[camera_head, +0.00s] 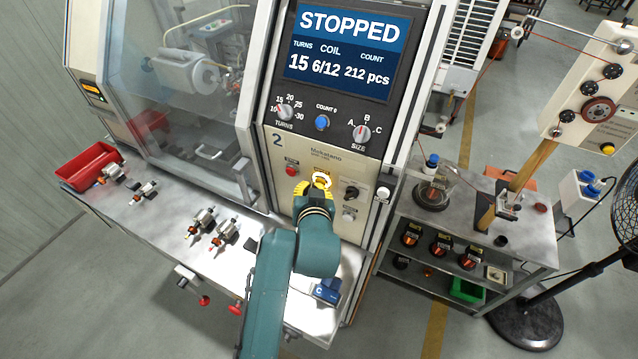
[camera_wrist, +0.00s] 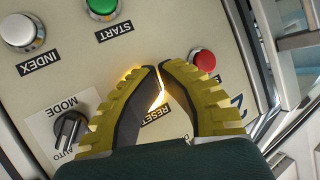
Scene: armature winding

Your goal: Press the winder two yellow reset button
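Winder two (camera_head: 318,150) is the machine marked "2", with its screen reading STOPPED, 15 turns, coil 6/12. Its yellow reset button (camera_head: 321,180) shows lit in the head view, right at my gripper's tips. In the wrist view a bright yellow glow (camera_wrist: 157,97) shows between the fingers, above the RESET label (camera_wrist: 160,115); the fingers hide most of the button. My gripper (camera_wrist: 158,68) has its yellow fingers with tips together in front of the panel, holding nothing. Whether it touches the button I cannot tell.
Around the button are a red button (camera_wrist: 203,60), a green START button (camera_wrist: 102,6), a white INDEX button (camera_wrist: 18,31) and a black MODE knob (camera_wrist: 70,128). Armatures (camera_head: 202,221) and a red bin (camera_head: 89,167) rest on the bench. A metal cart (camera_head: 460,218) stands right.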

